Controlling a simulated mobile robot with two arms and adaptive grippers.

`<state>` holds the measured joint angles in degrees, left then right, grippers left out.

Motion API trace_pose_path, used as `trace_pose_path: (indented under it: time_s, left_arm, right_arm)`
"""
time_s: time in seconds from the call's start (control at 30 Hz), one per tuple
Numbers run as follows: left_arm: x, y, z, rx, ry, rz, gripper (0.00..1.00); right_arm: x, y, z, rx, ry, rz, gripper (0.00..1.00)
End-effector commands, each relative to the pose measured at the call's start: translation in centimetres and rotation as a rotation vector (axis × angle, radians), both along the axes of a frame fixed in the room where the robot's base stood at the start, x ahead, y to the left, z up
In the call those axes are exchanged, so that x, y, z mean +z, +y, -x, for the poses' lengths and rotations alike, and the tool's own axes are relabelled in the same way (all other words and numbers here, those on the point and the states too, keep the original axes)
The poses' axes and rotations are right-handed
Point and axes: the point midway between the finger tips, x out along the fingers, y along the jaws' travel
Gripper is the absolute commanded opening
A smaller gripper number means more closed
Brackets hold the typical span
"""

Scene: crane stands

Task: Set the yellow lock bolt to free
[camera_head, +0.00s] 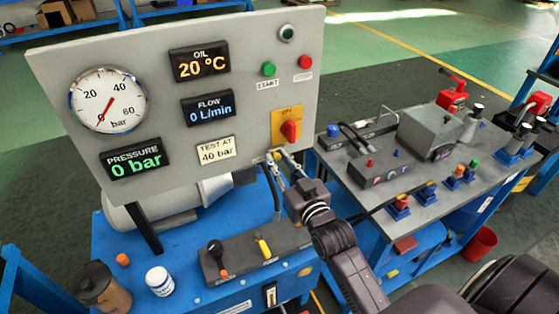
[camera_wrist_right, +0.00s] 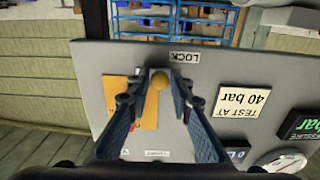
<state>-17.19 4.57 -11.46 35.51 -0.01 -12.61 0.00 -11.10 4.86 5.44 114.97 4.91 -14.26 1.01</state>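In the head view my right gripper (camera_head: 279,160) is at the panel's lower right edge, below the orange plate with a red switch (camera_head: 288,128). The bolt is hidden behind the fingers there. How far the bolt is turned or pulled cannot be told. My left gripper is not in view.
The grey panel (camera_head: 228,25) carries a gauge (camera_head: 107,99) and displays. Below it, a dark box (camera_head: 228,262) with levers, a white jar (camera_head: 159,281) and a brown cylinder (camera_head: 103,289) stand on the blue bench. A second bench (camera_head: 425,208) with valves is at the right.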

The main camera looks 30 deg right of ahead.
Motion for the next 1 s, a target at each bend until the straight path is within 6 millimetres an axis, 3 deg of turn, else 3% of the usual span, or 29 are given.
trace_pose_path:
  time_s: [0.17, 0.47, 0.8, 1.0]
  left_arm:
    - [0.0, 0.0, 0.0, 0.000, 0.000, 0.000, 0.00]
    - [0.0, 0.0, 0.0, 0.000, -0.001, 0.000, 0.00]
    - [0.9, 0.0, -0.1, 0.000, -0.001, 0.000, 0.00]
    - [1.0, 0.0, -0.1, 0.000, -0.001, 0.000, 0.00]
  right_arm:
    - [0.0, 0.0, 0.0, 0.000, 0.000, 0.000, 0.00]
    - [0.0, 0.1, 0.0, 0.000, 0.000, -0.001, 0.00]
    - [-0.1, 4.3, -0.2, -0.001, 0.004, -0.005, 0.00]
    - [-0.1, 5.1, -0.3, 0.001, 0.003, -0.001, 0.00]
